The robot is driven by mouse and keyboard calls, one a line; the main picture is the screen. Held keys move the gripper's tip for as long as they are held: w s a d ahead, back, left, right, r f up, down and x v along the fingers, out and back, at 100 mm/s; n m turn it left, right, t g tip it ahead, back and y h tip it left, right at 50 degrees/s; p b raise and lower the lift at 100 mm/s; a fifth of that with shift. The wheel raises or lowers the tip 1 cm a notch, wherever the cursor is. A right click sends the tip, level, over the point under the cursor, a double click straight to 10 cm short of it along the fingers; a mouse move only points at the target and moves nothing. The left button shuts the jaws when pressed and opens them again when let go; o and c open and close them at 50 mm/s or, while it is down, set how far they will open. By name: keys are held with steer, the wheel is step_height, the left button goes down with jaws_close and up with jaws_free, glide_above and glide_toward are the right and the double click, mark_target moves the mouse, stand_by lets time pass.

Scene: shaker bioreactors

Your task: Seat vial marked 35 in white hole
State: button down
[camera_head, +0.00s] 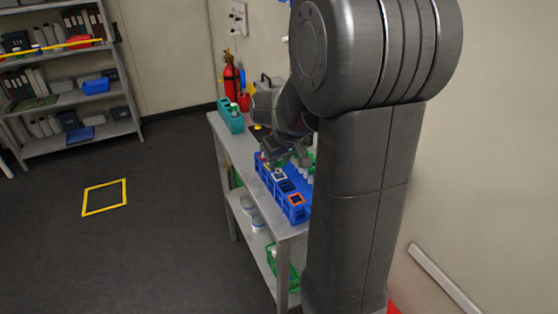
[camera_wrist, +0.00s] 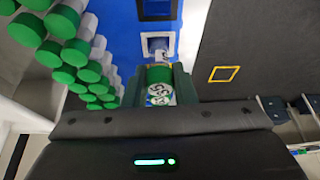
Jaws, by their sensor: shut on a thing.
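My gripper (camera_wrist: 157,84) is shut on a green-capped vial (camera_wrist: 160,76), whose cap marking looks like 35. The white-framed hole (camera_wrist: 157,46) is in the blue rack (camera_wrist: 117,22), just past the vial in the wrist view. Something pale shows within the frame, and I cannot tell whether the vial's lower end is inside it. In the head view my gripper (camera_head: 291,158) is over the blue rack (camera_head: 298,213) on the bench. The white-framed hole (camera_head: 279,174) shows there near the gripper; the held vial is not clear in that view.
Several green-capped vials (camera_wrist: 75,52) stand close on the left of the held one. A black-framed hole (camera_wrist: 157,9) lies beyond the white one. An orange-framed hole (camera_head: 296,199) is at the rack's near end.

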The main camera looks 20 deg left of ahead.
steer(key=shift+f+b, duration=0.55)
steer(key=shift+f, duration=0.2)
stand_by(0.6)
steer(key=c, duration=1.1)
jaws_free()
steer(key=shift+r, duration=0.1)
steer(key=v, duration=1.3)
steer(key=shift+r, duration=0.4)
steer(key=shift+f, duration=0.1)
steer(key=x, duration=1.3)
steer(key=shift+f, duration=0.35)
steer(key=shift+r, duration=0.2)
